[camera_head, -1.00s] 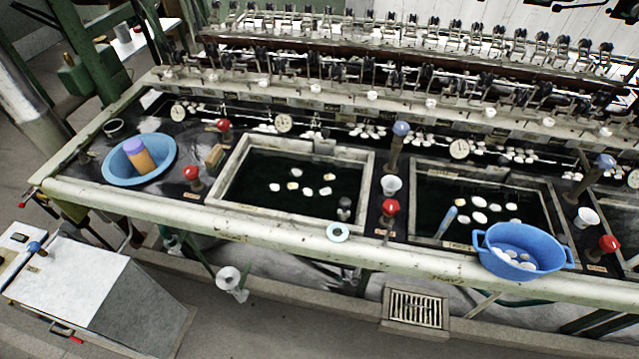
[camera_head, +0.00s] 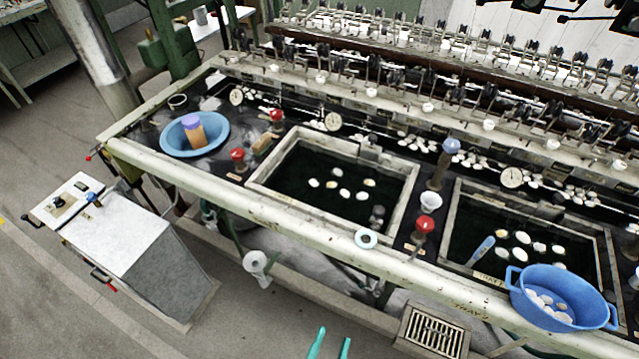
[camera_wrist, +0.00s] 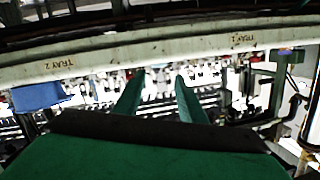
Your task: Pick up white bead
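No single thing is plainly a white bead. Several small white oval pieces (camera_head: 339,173) lie in the dark left basin (camera_head: 292,207), and more white ovals (camera_head: 523,237) lie in the right basin (camera_head: 452,214). My gripper (camera_head: 331,342) shows as two teal fingertips at the bottom edge of the head view, in front of and below the rail. In the wrist view my gripper (camera_wrist: 157,92) has its fingers apart with nothing between them.
A blue tub (camera_head: 563,296) with white ovals sits at the right on the front rail (camera_head: 300,228). A blue bowl (camera_head: 224,127) holds an orange and purple jar (camera_head: 194,130). A white-topped cabinet (camera_head: 120,225) stands at left. The floor holds a grate (camera_head: 432,335).

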